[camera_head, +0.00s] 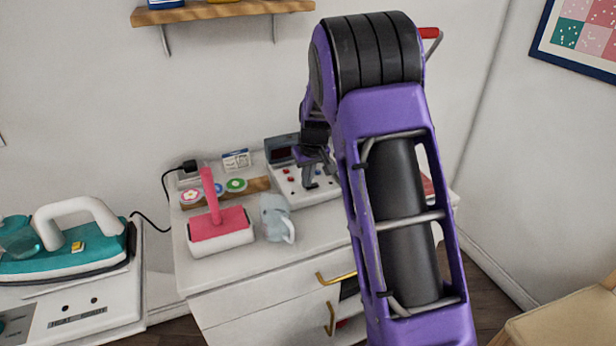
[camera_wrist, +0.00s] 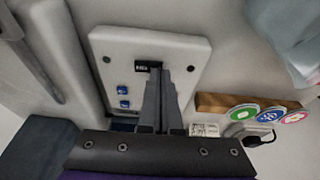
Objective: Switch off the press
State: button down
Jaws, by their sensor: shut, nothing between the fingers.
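A white control box (camera_head: 318,192) with a sloped panel and small red parts sits at the back of the white cabinet. My gripper (camera_head: 312,184) is shut and empty over this panel, pointing down. In the wrist view the fingertips (camera_wrist: 156,72) lie over the panel (camera_wrist: 180,48), beside a small black label (camera_wrist: 141,68). Whether the fingers touch the panel is unclear. A pink plate with an upright handle (camera_head: 215,222) rests on a white base. Which object is the press is not marked.
A light blue jug (camera_head: 276,218) stands right of the pink plate. A wooden strip (camera_head: 255,185) with round badges and a socket with a black plug (camera_head: 188,168) lie behind. A teal iron (camera_head: 65,250) sits at left. A wooden shelf (camera_head: 220,12) hangs above.

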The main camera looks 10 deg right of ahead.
aim_at(310, 188)
jog(key=shift+d, duration=0.1)
jog(key=shift+w+d+r, duration=0.15)
jog(key=shift+d+r, duration=0.05)
jog(key=shift+d, duration=0.5)
jog(key=shift+r, duration=0.1)
jog(key=r+p, duration=0.2)
jog(key=r, duration=0.1)
jog(key=r+p, duration=0.1)
jog(key=r, duration=0.1)
jog(key=shift+a+p, duration=0.3)
jog(key=shift+a, duration=0.1)
jog(key=s+a+v, duration=0.1)
jog(key=v, duration=0.7)
jog(key=shift+a+r, duration=0.25)
jog(key=shift+a, duration=0.1)
jog(key=shift+s, duration=0.1)
